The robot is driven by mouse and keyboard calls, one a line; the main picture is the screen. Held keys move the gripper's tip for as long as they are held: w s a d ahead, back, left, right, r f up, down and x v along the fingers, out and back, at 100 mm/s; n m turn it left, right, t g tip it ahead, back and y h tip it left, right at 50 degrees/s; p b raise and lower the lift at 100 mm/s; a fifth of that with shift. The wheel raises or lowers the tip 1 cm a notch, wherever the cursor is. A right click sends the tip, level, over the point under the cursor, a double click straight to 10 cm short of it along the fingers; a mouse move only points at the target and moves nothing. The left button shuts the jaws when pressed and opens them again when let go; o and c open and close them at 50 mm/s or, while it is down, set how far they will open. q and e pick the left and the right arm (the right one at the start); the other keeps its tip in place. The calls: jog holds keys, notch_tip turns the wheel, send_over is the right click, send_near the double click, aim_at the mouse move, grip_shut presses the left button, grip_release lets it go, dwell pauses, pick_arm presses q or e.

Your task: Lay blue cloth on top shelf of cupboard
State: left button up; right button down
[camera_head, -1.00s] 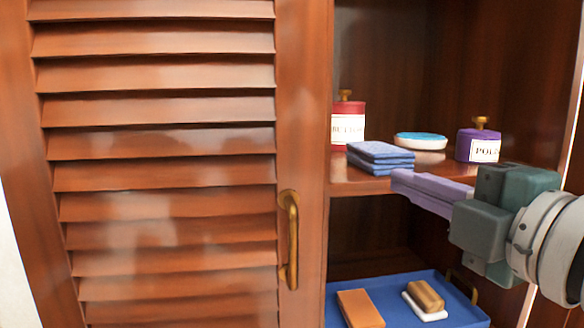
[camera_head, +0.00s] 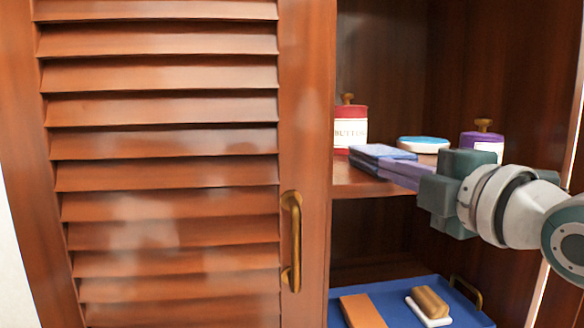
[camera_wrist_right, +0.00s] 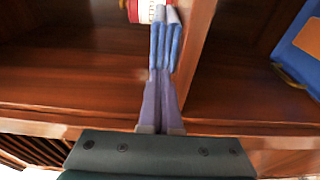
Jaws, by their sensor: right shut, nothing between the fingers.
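The blue cloth (camera_head: 378,152) is folded in layers and lies on the upper shelf (camera_head: 352,181) of the open cupboard, near the front edge. My right gripper (camera_head: 388,168) reaches in from the right. Its purple-grey fingers are shut and hold nothing. Their tips are right at the cloth and cover part of its near side. In the right wrist view the fingers (camera_wrist_right: 159,84) point at the end of the folded cloth (camera_wrist_right: 163,42); I cannot tell whether they touch it. My left gripper is not in view.
A red tin (camera_head: 350,128), a white dish with a blue top (camera_head: 423,143) and a purple tin (camera_head: 484,142) stand behind the cloth. Below, a blue tray (camera_head: 395,310) holds an orange block (camera_head: 362,311) and a brush (camera_head: 430,303). A louvred door (camera_head: 170,170) is at left.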

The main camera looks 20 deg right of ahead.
jog(key=w+d, duration=0.4)
jog(key=d, duration=0.1)
jog(key=shift+w+d+b, duration=0.15)
jog(key=shift+w+b, duration=0.2)
jog(key=shift+r, duration=0.1)
